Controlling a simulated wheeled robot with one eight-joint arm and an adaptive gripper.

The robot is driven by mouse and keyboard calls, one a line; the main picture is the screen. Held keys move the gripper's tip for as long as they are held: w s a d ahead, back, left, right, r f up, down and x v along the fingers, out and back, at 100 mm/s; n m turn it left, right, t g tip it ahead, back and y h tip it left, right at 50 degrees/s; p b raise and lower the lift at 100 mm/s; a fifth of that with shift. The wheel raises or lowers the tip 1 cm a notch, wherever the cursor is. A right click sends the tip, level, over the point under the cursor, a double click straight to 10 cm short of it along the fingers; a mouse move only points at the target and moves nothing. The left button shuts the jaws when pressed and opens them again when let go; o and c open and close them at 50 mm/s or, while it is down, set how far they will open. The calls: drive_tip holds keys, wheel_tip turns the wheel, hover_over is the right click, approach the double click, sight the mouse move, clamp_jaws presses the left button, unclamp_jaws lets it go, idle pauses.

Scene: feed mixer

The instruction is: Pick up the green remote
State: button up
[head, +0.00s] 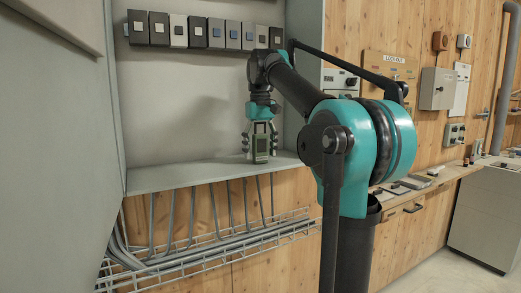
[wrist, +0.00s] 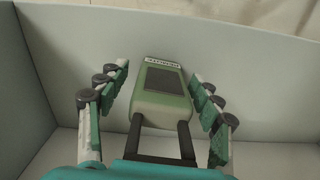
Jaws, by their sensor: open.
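The green remote (head: 261,149) stands upright on the grey cabinet shelf in the head view, near the shelf's front edge. In the wrist view the green remote (wrist: 163,98) shows a dark screen and a pale label at its far end. My gripper (head: 260,148) is over it, pointing down. In the wrist view my gripper's fingers (wrist: 165,92) are spread on either side of the remote, with a visible gap on each side. The remote's near end is partly hidden behind dark bars of my gripper.
The grey shelf (head: 190,175) is otherwise bare, with a back wall behind it. A row of dark and pale switch boxes (head: 205,33) hangs above. A wire cable tray (head: 220,242) runs below the shelf. A wooden counter (head: 445,178) with small items lies at right.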

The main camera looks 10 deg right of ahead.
drive_tip(key=shift+f, duration=0.2)
drive_tip(key=c, duration=1.4)
drive_tip(key=shift+o, duration=0.2)
drive_tip(key=shift+r, duration=0.1)
